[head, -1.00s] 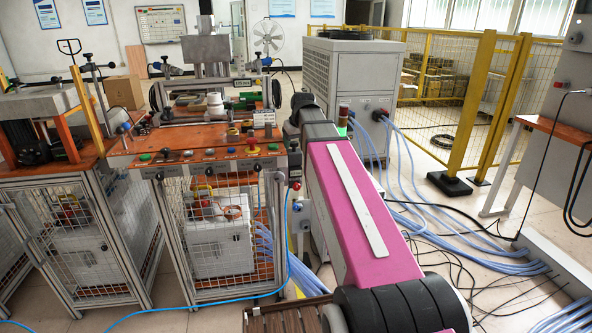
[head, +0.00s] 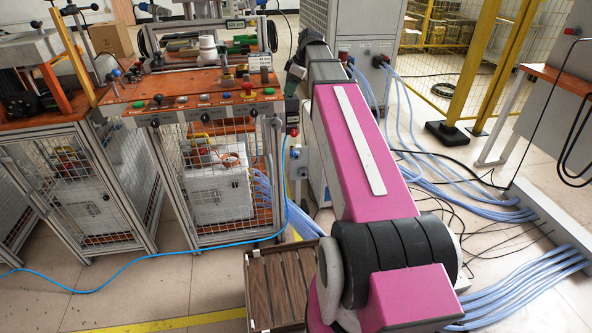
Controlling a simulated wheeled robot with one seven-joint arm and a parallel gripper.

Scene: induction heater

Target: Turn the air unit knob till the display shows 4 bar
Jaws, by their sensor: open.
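In the head view my arm stretches forward from the bottom, and its far end (head: 298,72) is beside the right end of the orange-topped workbench (head: 130,95). I cannot make out my gripper's fingers there; they seem hidden by the arm. Small fittings with a blue part (head: 296,153) are mounted by the bench's right front leg, just left of my pink arm link. They may be the air unit. I cannot make out its knob or a display reading, and I see no contact with it.
Push buttons (head: 205,98) line the bench's front edge. A blue hose (head: 160,256) runs across the floor. A slatted brown crate (head: 257,290) stands left of my arm. Pale blue hoses (head: 420,170) and dark cables cover the floor to the right. A yellow fence post (head: 470,75) stands behind.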

